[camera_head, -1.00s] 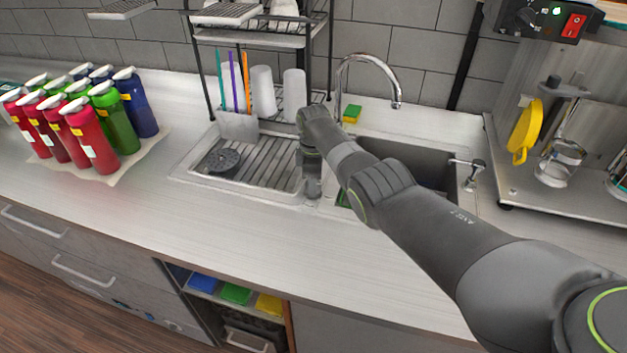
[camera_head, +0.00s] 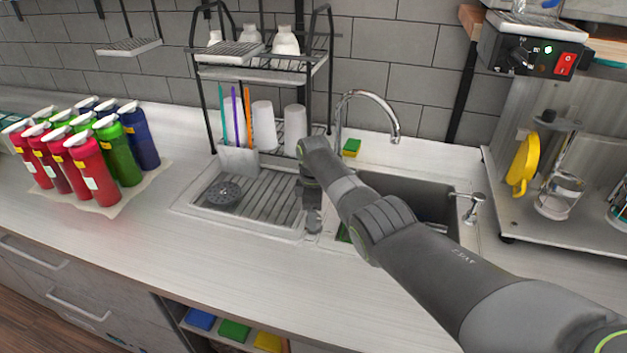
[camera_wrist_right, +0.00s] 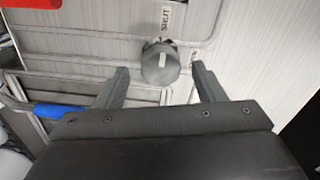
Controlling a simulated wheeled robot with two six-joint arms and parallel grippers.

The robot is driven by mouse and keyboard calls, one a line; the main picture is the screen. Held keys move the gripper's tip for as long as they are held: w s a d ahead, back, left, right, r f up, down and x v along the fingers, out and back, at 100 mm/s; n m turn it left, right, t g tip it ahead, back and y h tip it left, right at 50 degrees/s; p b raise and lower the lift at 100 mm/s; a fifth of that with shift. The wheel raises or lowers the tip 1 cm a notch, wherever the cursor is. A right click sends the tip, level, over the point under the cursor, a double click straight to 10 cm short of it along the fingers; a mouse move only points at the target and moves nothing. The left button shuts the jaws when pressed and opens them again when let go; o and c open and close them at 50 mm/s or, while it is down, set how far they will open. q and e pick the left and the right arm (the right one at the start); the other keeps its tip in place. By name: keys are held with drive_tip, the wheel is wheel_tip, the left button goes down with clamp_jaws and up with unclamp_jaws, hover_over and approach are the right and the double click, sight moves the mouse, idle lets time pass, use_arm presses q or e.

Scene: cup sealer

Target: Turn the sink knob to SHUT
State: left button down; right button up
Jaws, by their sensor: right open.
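The sink knob (camera_wrist_right: 159,64) is a round dark grey knob with a short pale mark on top, seen in the right wrist view. The printed word SHUT (camera_wrist_right: 165,18) is on the pale surface above it in that view. A second small label at the knob's right is too small to read. My right gripper (camera_wrist_right: 160,77) is open, with one finger on each side of the knob and visible space between. In the head view my right gripper (camera_head: 311,200) points down at the sink's front edge, between drainboard and basin; the knob is hard to make out there. My left gripper is not in view.
The basin (camera_head: 420,196) and curved faucet (camera_head: 372,95) are behind and right of my gripper. A ridged drainboard (camera_head: 262,200) and dish rack (camera_head: 264,70) are left. Several bottles (camera_head: 98,170) stand far left. The front counter (camera_head: 230,265) is clear.

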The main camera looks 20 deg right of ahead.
wheel_tip(320, 180, up, 16)
drive_tip(key=b, duration=0.2)
drive_tip(key=shift+b, duration=0.35)
drive_tip(key=shift+r, duration=0.15)
